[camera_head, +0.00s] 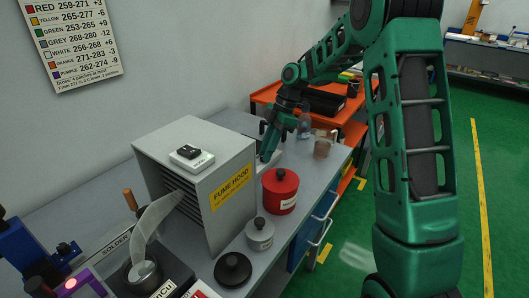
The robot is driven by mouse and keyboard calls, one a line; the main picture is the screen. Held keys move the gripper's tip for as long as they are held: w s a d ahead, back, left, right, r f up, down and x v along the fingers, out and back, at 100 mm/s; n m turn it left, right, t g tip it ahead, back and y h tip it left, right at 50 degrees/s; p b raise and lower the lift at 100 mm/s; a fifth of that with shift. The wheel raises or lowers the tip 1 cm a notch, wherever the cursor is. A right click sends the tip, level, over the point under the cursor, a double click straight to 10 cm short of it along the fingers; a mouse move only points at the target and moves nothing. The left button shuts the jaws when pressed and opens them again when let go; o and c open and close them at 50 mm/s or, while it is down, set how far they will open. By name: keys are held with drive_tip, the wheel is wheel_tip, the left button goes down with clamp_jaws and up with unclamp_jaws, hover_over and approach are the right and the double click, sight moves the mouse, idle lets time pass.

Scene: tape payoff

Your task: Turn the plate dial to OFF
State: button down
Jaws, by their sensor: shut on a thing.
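My green gripper (267,151) points down beside the far right edge of the grey fume hood (220,200), at a pale, low appliance (277,155) that looks like the plate. The gripper's jaws are shut at the plate's near side, apparently on the plate dial. The dial itself is hidden by the jaws and the hood, so its setting and marks cannot be read.
A red lidded pot (281,194), a grey lidded pot (260,237) and a black lid (232,268) stand along the bench's front. A brownish beaker (322,149) and a bottle (304,127) stand beyond the gripper. An orange cart (272,96) is behind.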

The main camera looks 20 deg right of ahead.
drive_tip(key=c, duration=1.9)
unclamp_jaws()
drive_tip(key=shift+o, duration=0.2)
drive_tip(key=v, duration=1)
drive_tip(key=shift+r, duration=0.35)
drive_tip(key=shift+d, duration=0.1)
drive_tip(key=s+d+r+m+t+h, duration=0.1)
drive_tip(key=s+d+m, duration=0.2)
drive_tip(key=s+m, duration=0.4)
drive_tip(key=s+d+r+m+h, duration=0.1)
drive_tip(key=s+d+m+h, duration=0.15)
drive_tip(key=s+m, duration=0.55)
drive_tip(key=s+d+f+m, duration=0.2)
drive_tip(key=s+m, duration=0.1)
drive_tip(key=s, duration=0.5)
drive_tip(key=s+d+f+m, duration=0.2)
drive_tip(key=s+m, duration=0.1)
drive_tip(key=s, duration=0.5)
drive_tip(key=s+d+f+m, duration=0.2)
drive_tip(key=s+m, duration=0.2)
drive_tip(key=s, duration=0.5)
drive_tip(key=shift+h, duration=0.45)
